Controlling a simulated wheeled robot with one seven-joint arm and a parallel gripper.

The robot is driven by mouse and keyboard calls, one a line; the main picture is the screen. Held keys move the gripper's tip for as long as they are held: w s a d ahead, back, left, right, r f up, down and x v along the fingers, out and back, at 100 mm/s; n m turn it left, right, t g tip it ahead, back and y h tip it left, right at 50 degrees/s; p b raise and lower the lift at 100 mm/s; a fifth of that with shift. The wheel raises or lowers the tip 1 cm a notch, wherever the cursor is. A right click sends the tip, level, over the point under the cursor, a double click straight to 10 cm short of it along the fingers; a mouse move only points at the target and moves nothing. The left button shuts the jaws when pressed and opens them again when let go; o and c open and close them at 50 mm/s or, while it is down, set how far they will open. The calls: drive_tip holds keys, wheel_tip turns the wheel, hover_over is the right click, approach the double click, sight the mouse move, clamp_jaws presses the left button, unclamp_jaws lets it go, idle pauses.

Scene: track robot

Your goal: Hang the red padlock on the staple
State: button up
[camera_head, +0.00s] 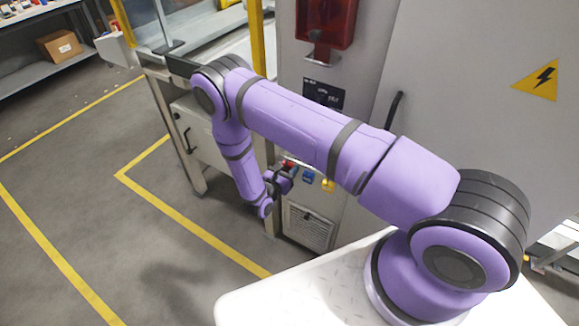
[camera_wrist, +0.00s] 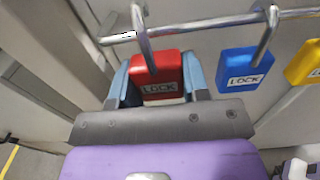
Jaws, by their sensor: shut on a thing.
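The red padlock (camera_wrist: 155,76) is between the two fingers of my gripper (camera_wrist: 157,80) in the wrist view, its LOCK label facing the camera. My gripper is shut on its body. Its steel shackle (camera_wrist: 143,36) rises to the metal rail (camera_wrist: 190,28) and appears looped over it. In the head view my gripper (camera_head: 283,174) is low by the grey cabinet, with the red padlock (camera_head: 289,163) partly hidden behind it. I cannot make out the staple for certain in either view.
A blue padlock (camera_wrist: 243,68) and a yellow padlock (camera_wrist: 304,64) hang on the rail to the right, the blue one close to my fingers. A red box (camera_head: 325,22) is mounted on the cabinet (camera_head: 375,40) above. Open floor (camera_head: 140,215) lies to the left.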

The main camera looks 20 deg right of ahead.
drive_tip(key=v, duration=1.2)
idle(0.7)
drive_tip(key=shift+r, duration=0.1)
